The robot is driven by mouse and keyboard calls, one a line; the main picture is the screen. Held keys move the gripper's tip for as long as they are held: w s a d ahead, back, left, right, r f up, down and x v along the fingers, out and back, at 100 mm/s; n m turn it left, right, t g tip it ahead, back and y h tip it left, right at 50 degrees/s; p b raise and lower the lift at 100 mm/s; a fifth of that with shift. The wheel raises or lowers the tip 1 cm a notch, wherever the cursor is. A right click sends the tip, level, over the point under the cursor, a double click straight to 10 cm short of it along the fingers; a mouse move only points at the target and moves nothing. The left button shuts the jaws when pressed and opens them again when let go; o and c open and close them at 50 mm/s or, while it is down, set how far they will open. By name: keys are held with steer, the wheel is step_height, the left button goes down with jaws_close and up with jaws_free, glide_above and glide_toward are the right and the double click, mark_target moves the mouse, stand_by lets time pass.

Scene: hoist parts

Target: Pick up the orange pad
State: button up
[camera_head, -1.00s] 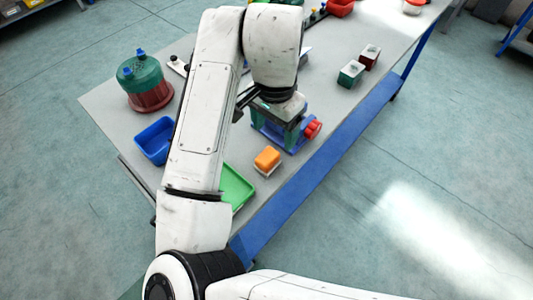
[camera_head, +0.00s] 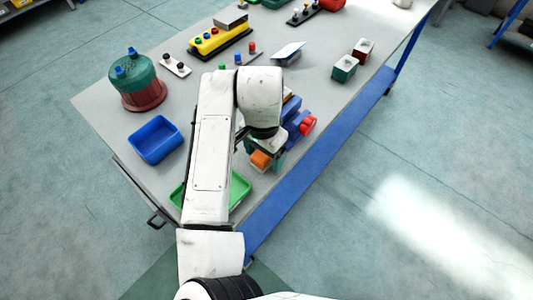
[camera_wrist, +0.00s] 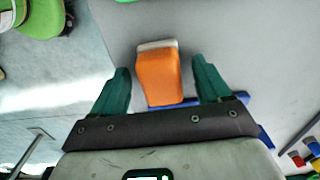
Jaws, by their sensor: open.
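The orange pad (camera_wrist: 159,76) sits on a small pale base (camera_wrist: 157,45) on the grey table. In the wrist view it lies between the two green fingers of my gripper (camera_wrist: 161,82), with a gap on each side. My gripper is open and apart from the pad. In the head view the orange pad (camera_head: 260,159) shows just below my gripper (camera_head: 266,150), partly hidden by it. How high the fingers are above the table I cannot tell.
A blue device with a red knob (camera_head: 307,125) stands close to the right of my gripper. A green tray (camera_head: 238,190) is partly behind my arm, and a blue bin (camera_head: 155,139) is to the left. The blue table edge (camera_head: 310,180) is near.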

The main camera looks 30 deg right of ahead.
steer(key=shift+f, duration=0.1)
steer(key=shift+c, duration=0.2)
steer(key=c, duration=1.1)
steer(key=shift+r, duration=0.7)
steer(key=s+d+r, duration=0.6)
steer(key=s+r, duration=0.5)
steer(key=s, duration=0.1)
steer(key=shift+s+r+p, duration=0.3)
steer(key=shift+s, duration=0.05)
